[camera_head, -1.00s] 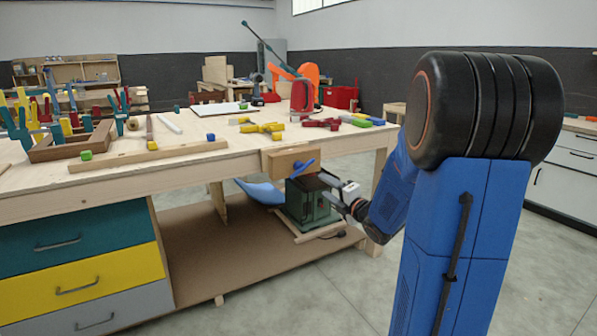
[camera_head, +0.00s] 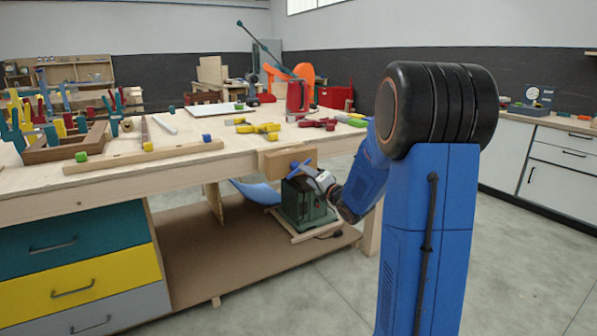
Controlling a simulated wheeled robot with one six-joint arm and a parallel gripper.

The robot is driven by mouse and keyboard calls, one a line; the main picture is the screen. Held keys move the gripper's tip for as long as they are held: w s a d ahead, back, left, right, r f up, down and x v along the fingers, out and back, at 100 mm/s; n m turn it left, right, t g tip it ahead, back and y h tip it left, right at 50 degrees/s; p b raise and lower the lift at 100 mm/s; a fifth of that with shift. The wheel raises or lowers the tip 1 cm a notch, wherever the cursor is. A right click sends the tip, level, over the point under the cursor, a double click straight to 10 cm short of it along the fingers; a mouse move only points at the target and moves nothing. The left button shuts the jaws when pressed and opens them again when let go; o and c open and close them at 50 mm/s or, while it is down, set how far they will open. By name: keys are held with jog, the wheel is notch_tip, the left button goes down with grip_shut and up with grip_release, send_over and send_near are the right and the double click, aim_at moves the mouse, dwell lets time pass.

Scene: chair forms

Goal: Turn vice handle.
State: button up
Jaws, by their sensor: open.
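The vice is a wooden jaw block (camera_head: 272,161) on the front edge of the workbench. Its blue handle (camera_head: 299,167) sticks out from the block's front and slants. My gripper (camera_head: 310,172) is right beside the handle, at its right side, pointing toward it from the lower right. Its jaws are open. The fingertips are small and overlap the handle in the picture, so I cannot tell whether they are around it or touching it.
The workbench top (camera_head: 200,155) holds clamps, a wooden tray (camera_head: 65,148) and a long wooden bar (camera_head: 145,156). A green machine (camera_head: 305,203) stands on the lower shelf below my gripper. Drawers (camera_head: 75,290) are at the left. The floor at the right is clear.

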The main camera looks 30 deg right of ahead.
jog(key=w, duration=0.7)
jog(key=shift+w+a, duration=0.15)
jog(key=shift+w, duration=0.05)
jog(key=c, duration=1.1)
jog(key=shift+o, duration=0.2)
